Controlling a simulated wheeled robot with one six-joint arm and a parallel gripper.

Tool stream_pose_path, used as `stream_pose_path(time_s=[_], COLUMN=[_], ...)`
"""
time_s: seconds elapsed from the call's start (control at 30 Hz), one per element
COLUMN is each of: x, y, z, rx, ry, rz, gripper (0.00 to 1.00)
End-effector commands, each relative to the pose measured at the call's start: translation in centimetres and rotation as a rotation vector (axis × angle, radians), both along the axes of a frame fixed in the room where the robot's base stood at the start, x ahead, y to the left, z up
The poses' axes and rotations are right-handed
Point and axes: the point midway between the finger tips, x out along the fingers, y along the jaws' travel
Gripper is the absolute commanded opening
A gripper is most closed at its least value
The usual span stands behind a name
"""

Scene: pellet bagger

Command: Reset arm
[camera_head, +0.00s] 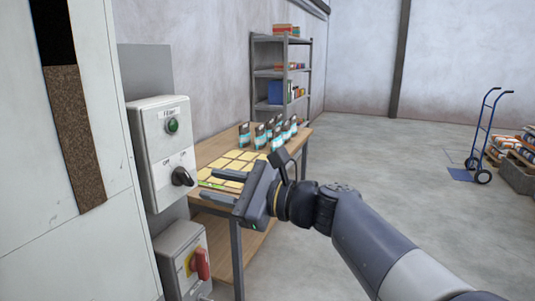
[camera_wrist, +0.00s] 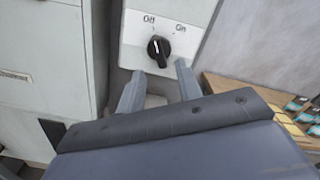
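My gripper (camera_head: 206,182) is held in front of the control box (camera_head: 150,140) at the left. Its two fingers are apart with nothing between them. In the wrist view, the fingertips of my gripper (camera_wrist: 157,78) lie either side of and just below the black rotary knob (camera_wrist: 158,50), with "Off" and "On" printed above it. The same knob (camera_head: 182,177) shows in the head view, apart from the fingers. A green round button (camera_head: 172,125) sits above it. The arm reaches in from the lower right.
A red-handled switch (camera_head: 200,263) is on a lower box. A wooden table (camera_head: 300,145) with yellow squares (camera_head: 232,165) and several bags (camera_head: 262,135) stands behind my gripper. A shelf (camera_head: 283,70) and a blue hand truck (camera_head: 482,140) are farther back. The floor at right is open.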

Motion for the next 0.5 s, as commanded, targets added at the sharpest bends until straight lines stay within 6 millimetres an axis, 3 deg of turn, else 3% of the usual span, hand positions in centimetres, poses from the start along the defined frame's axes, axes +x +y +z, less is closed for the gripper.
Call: stream_pose_path(time_s=[0.4,0.5], x=[-2.3,-1.9], y=[-5.7,-4.2], z=[0.0,0.0], rx=[-0.001,0.000], ry=[-0.001,0.001], rz=[-0.004,0.005], gripper=[0.34,0.34])
